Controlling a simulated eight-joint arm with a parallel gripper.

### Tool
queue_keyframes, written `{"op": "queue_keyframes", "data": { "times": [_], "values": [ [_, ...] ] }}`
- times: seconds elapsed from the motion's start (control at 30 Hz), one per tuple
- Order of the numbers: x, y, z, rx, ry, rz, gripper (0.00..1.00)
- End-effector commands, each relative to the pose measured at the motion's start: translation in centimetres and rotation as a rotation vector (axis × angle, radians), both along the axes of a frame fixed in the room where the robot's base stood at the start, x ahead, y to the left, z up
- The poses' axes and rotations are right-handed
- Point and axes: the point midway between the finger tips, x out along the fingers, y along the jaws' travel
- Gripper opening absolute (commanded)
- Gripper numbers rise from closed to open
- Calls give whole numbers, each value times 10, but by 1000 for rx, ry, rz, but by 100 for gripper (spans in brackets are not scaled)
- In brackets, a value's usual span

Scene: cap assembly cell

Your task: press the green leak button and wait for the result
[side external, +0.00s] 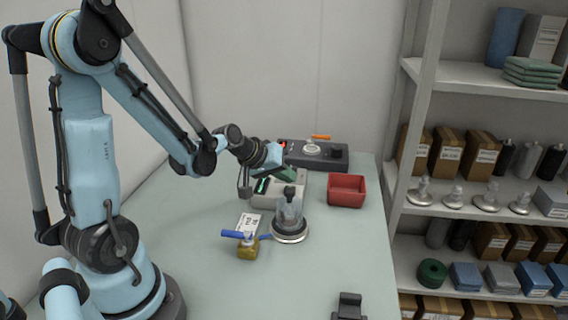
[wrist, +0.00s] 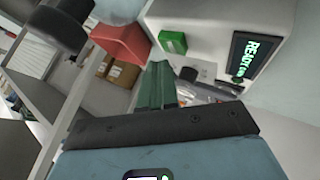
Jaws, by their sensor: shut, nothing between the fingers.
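The leak tester is a pale box (side external: 262,202) on the table, also in the wrist view (wrist: 200,18). Its dark screen (wrist: 257,58) reads READY with more small green text. The green leak button (wrist: 173,42) is a square block on the same face. In the side view I cannot make out the button behind my gripper (side external: 289,174). My gripper, seen in the wrist view (wrist: 158,70), has its green fingers shut and empty. The fingertips appear just below the button in that picture, with a small visible gap.
A red bin (side external: 346,190) is to the right, a dark grey device (side external: 315,158) behind. A yellow-brown piece with blue handle (side external: 247,246) lies in front.

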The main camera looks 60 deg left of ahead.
Motion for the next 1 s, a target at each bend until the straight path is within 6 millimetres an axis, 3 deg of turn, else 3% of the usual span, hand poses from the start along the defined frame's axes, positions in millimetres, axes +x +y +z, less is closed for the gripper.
{"op": "queue_keyframes", "data": {
  "times": [1.0],
  "values": [
    [0, 0, -10, 0, 0, 0, 0]
  ]
}}
